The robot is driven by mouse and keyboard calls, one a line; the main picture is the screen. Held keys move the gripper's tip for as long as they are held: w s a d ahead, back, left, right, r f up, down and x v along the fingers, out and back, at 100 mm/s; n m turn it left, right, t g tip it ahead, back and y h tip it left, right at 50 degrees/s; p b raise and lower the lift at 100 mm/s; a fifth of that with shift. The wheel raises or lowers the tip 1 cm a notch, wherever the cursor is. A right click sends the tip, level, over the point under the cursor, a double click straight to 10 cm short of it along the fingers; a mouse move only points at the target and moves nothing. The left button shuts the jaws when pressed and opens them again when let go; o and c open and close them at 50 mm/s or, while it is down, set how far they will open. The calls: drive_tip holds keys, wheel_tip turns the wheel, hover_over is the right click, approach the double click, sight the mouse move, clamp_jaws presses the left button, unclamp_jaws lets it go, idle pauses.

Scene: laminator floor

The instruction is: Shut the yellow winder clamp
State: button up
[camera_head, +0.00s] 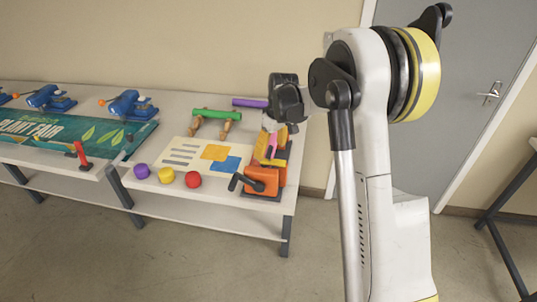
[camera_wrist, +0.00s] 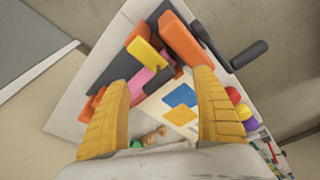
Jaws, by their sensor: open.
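The orange winder (camera_head: 262,180) sits at the right end of the table, with a dark base and a dark crank handle. A yellow piece (camera_head: 277,158), which looks like its clamp, lies along it beside a pink part. In the wrist view the yellow clamp (camera_wrist: 147,54) is bent, with the pink part (camera_wrist: 153,80) next to it; I cannot tell how far it stands open. My gripper (camera_head: 281,127) hangs over the winder's far end. In the wrist view my gripper (camera_wrist: 160,80) is open, its ridged yellow fingers wide apart with nothing held between them.
A printed sheet (camera_head: 185,151) and a green roll (camera_head: 212,115) on wooden supports lie left of the winder. Blue machines (camera_head: 130,105) and a banner stand further left. A grey door (camera_head: 470,110) is behind my arm.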

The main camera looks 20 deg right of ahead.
sight(273, 164)
wheel_tip(273, 164, up, 9)
drive_tip(key=s, duration=0.1)
drive_tip(key=shift+s+d+f, duration=0.2)
drive_tip(key=shift+s+d, duration=0.05)
drive_tip(key=shift+s, duration=0.05)
drive_tip(key=s+a+r+m+t+b, duration=0.1)
drive_tip(key=s+a+r, duration=0.25)
drive_tip(key=s, duration=0.35)
drive_tip(key=s+a+r+m+t+b, duration=0.1)
drive_tip(key=s+a+r, duration=0.1)
drive_tip(key=s+a, duration=0.35)
drive_tip(key=s+a+f+m+t+b, duration=0.1)
drive_tip(key=s+f, duration=0.2)
drive_tip(key=s, duration=0.5)
drive_tip(key=s+a+f+m+t+b, duration=0.1)
drive_tip(key=s+f+t, duration=0.1)
drive_tip(key=s, duration=0.7)
drive_tip(key=shift+a+f+h, duration=0.3)
drive_tip(key=shift+f+h, duration=0.1)
drive_tip(key=shift+f, duration=0.35)
drive_tip(key=shift+s, duration=0.1)
drive_tip(key=shift+c, duration=0.2)
